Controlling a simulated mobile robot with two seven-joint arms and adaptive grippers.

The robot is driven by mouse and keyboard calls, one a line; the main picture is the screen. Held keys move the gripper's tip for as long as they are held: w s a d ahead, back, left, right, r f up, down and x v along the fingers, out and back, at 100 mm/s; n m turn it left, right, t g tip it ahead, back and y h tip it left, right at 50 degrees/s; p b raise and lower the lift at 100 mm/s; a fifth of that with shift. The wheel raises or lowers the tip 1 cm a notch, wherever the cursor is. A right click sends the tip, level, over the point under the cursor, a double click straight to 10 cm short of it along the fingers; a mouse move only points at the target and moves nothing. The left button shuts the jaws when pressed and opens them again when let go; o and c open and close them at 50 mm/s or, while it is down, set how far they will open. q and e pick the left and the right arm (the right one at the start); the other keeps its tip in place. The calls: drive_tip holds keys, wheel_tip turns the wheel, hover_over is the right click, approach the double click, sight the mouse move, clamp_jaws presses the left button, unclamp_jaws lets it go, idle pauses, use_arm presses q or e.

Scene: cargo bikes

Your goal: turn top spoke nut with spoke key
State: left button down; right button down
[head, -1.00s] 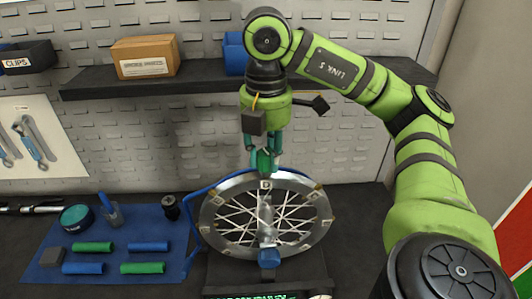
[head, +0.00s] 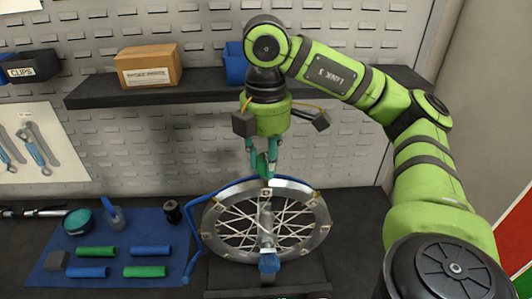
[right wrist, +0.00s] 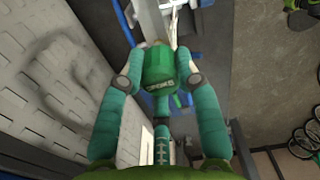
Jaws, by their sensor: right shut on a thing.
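The wheel (head: 208,228) stands upright in a stand on the bench in the head view, with a silver rim and thin crossing spokes. My right gripper (head: 264,168) points down just above the top of the rim. It is shut on the green spoke key (right wrist: 158,68), which sits between its teal fingers in the right wrist view. The key's lower end is at the top of the rim near the top spoke nut (head: 266,190); the nut is small, and I cannot tell whether the key fits over it. My left gripper is out of view.
A blue mat (head: 120,248) at left bears green and blue grips, a round tin and small cups. A dark shelf (head: 190,90) with a cardboard box (head: 148,64) and a blue bin (head: 236,64) runs behind. Free bench lies right of the wheel.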

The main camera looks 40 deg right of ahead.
drive_tip(key=shift+w+d+r, duration=0.1)
drive_tip(key=shift+r, duration=0.05)
drive_tip(key=shift+r, duration=0.15)
drive_tip(key=shift+r+p, duration=0.6)
drive_tip(key=shift+r, duration=1.8)
